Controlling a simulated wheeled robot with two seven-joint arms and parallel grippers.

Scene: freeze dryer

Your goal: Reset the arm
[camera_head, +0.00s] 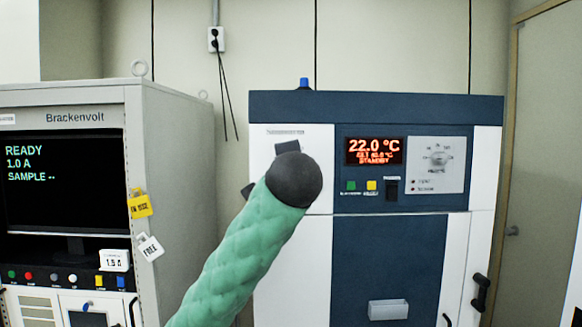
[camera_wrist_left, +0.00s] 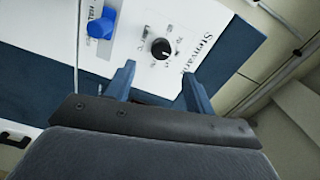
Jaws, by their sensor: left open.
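My left arm (camera_head: 235,250), in a green quilted sleeve with a dark rounded end, reaches up from the bottom of the head view. It overlaps the white left panel of the freeze dryer (camera_head: 390,105). Its gripper is mostly hidden behind that dark end. In the left wrist view the left gripper (camera_wrist_left: 158,78) shows two blue fingers spread apart with nothing held between them. A black round knob (camera_wrist_left: 160,48) on a white panel shows beyond and between the fingertips; I cannot tell the exact gap. My right gripper is in neither view.
A blue handle (camera_wrist_left: 101,25) sits on the same panel in the wrist view. The freeze dryer display (camera_head: 374,151) reads 22.0 °C and STANDBY. A Brackenvolt cabinet (camera_head: 170,130) with hanging tags stands left. A door (camera_head: 545,150) is at the far right.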

